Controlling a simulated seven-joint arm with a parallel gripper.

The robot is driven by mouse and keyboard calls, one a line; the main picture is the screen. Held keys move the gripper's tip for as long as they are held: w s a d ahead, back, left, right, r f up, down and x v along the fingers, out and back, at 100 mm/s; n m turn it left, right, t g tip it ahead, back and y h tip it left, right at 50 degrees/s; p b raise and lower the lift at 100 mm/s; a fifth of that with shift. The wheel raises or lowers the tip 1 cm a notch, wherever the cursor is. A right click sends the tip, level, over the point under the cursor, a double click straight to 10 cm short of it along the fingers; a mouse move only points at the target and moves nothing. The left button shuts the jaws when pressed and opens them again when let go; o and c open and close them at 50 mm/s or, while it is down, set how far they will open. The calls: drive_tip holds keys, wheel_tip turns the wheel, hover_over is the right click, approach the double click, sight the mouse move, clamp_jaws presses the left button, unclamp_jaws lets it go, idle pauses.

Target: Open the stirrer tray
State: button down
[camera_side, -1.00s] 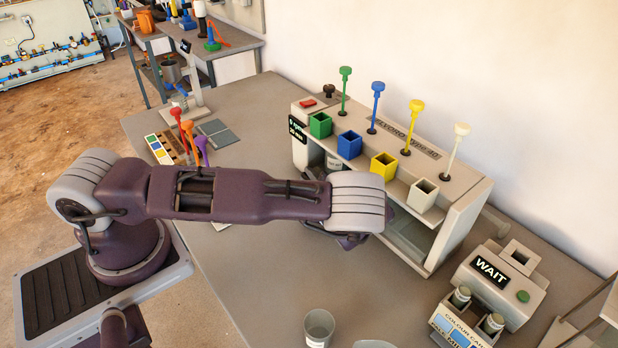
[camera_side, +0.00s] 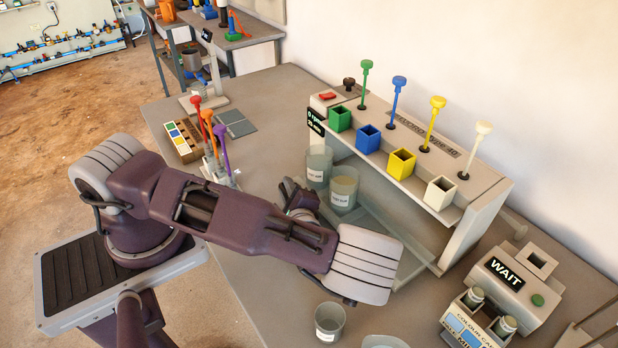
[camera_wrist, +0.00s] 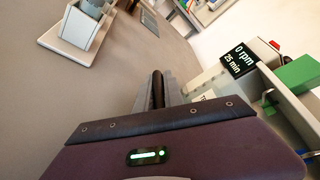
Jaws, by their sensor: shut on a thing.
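The stirrer unit (camera_side: 480,200) stands at the back of the bench, with green, blue, yellow and white cups along its front shelf. Its low, greenish, see-through tray (camera_side: 385,228) sticks out toward my arm. Two labelled beakers stand at the left part of the tray, a rear one (camera_side: 318,165) and a front one (camera_side: 343,188). My gripper (camera_wrist: 158,90) is shut, its dark fingers together in the wrist view. It is at the front side of the tray, and my arm hides the held part in the side view. The grip appears to be on the tray's front.
An empty beaker (camera_side: 329,322) stands on the bench in front of my arm. A rack with red, orange and purple stirrers (camera_side: 216,140) is left of the unit. A "WAIT" device (camera_side: 506,272) stands at the right.

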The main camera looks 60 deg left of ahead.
drive_tip(key=shift+s+f, duration=0.15)
drive_tip(key=shift+s, duration=0.7)
drive_tip(key=c, duration=1.5)
unclamp_jaws()
drive_tip(key=shift+d, duration=0.4)
drive_tip(key=v, duration=0.6)
drive_tip(key=shift+s+d+r, duration=0.1)
drive_tip(key=shift+r, duration=0.15)
